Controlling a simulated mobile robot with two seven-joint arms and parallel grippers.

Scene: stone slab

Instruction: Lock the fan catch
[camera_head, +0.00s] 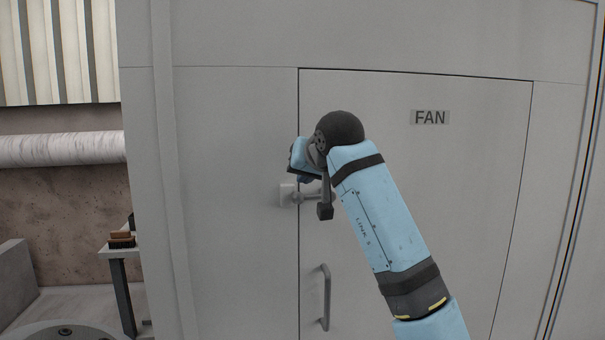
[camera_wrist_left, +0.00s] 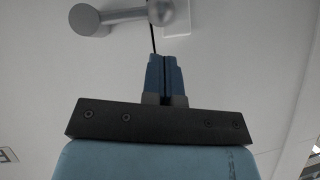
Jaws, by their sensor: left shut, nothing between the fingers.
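The grey door labelled FAN (camera_head: 430,118) is closed flush with its frame. The catch (camera_head: 288,195) is a light grey piece at the door's left seam, with a bar running roughly level across the seam onto the door. In the left wrist view the catch shows as a bar (camera_wrist_left: 125,15) between a round knob at the left and a round pivot, with a pale plate behind. My left gripper (camera_head: 306,180) is just above the catch, partly hidden by its own wrist. Its blue fingers (camera_wrist_left: 165,58) are shut and empty, close to the pivot; contact cannot be told. My right gripper is not in view.
A vertical door handle (camera_head: 325,298) is below the catch. A small table (camera_head: 118,250) with brushes stands at the left, beyond the cabinet's edge. A pale pipe (camera_head: 60,149) runs along the back wall. The door face right of my arm is clear.

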